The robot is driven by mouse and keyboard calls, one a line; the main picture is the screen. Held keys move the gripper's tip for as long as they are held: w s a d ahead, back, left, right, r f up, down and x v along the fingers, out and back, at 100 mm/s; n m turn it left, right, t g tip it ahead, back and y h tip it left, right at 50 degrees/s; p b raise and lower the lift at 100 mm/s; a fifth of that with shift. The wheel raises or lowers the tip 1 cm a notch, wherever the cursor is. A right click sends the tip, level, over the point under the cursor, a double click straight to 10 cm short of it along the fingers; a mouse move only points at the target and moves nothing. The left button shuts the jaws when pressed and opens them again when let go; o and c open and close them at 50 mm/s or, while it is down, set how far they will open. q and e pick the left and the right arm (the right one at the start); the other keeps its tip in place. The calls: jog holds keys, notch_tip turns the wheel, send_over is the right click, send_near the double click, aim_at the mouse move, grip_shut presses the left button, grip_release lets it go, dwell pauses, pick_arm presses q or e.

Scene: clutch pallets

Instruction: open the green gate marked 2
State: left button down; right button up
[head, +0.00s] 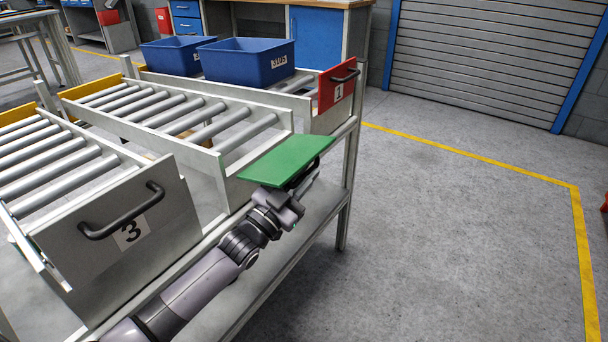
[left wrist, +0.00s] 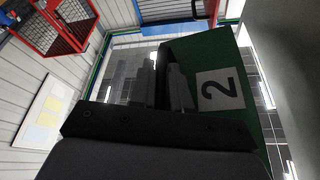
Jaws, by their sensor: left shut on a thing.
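The green gate (head: 287,159) is at the front end of the middle roller lane. It lies tipped outward, close to flat, with its top face bare. Its label 2 shows in the left wrist view on the green gate (left wrist: 207,55). My left gripper (head: 298,188) is under the gate's outer edge, shut on its dark handle. The grip itself is mostly hidden by the gate and the gripper's body. In the left wrist view the fingers (left wrist: 160,85) stand beside the label. My right gripper is not in view.
The grey gate marked 3 (head: 95,245) and the red gate marked 1 (head: 338,88) stand upright on the neighbouring lanes. Blue bins (head: 246,64) sit on the far lane. The middle lane's rollers (head: 180,112) are empty. Open floor (head: 460,230) lies to the right.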

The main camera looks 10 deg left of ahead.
pick_arm(q)
jog(key=shift+f, duration=0.45)
jog(key=shift+a+f+b, duration=0.1)
jog(key=shift+b, duration=0.2)
jog(key=c, duration=1.4)
grip_release()
jog(key=shift+c, duration=0.2)
jog(key=v, duration=0.7)
jog(key=shift+p, duration=0.4)
jog(key=shift+s+f, duration=0.15)
